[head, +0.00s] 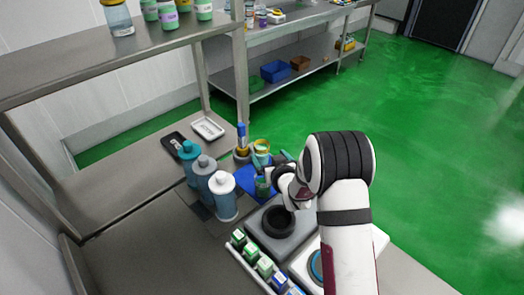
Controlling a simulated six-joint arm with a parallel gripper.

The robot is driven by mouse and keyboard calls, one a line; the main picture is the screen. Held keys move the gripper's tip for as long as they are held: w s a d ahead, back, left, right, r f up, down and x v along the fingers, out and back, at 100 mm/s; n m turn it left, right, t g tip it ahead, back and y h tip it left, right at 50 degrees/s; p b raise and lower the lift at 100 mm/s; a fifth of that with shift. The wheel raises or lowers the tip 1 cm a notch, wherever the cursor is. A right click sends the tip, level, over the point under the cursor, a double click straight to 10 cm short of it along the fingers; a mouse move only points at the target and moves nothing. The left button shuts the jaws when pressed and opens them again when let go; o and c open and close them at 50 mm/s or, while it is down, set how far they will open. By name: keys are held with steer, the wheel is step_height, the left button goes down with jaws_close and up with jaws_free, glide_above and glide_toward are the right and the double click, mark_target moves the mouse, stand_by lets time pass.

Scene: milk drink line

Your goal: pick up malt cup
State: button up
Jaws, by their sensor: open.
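My arm reaches in from the lower right, and my gripper (272,173) is open over the blue mat on the bench. A small green cup-like container (263,188) stands at the gripper, close to its fingers. I cannot tell which of these is the malt cup, as both are small and no label is readable. The gripper wrist hides part of the mat, and I cannot tell whether a finger touches either container.
Several pump-top bottles (223,197) stand left of the gripper. A white tray (207,128) lies further back. A steel shelf post (241,80) rises behind.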

mark_target(260, 142)
steer(key=x, duration=1)
steer(key=shift+d+f, duration=0.15)
jaws_close()
